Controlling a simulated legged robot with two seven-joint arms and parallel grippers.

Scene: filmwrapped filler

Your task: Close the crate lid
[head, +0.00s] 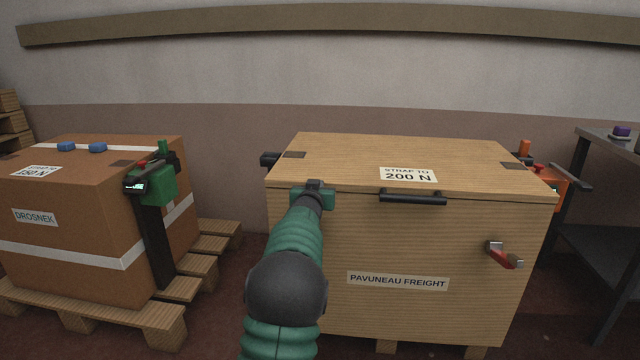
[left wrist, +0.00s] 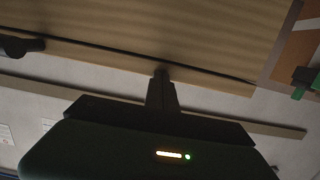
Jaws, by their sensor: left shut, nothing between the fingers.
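The wooden crate (head: 420,240), labelled PAVUNEAU FREIGHT, stands in the middle of the head view. Its lid (head: 350,155) lies over the top, with a dark seam under its front edge; I cannot tell if it is fully seated. A black bar handle (head: 413,198) sits at the front edge and shows in part in the left wrist view (left wrist: 18,46). My left gripper (head: 314,187) is at the lid's front edge, left of the handle. Its shut fingers (left wrist: 160,80) show against the lid edge (left wrist: 205,82); contact is unclear. My right gripper is out of view.
A red-handled latch (head: 505,256) juts from the crate front at right. An orange strap tool (head: 550,185) is on the crate's right side. A brown strapped box (head: 85,210) on a pallet (head: 90,315) stands left, and a dark metal table (head: 612,145) stands right.

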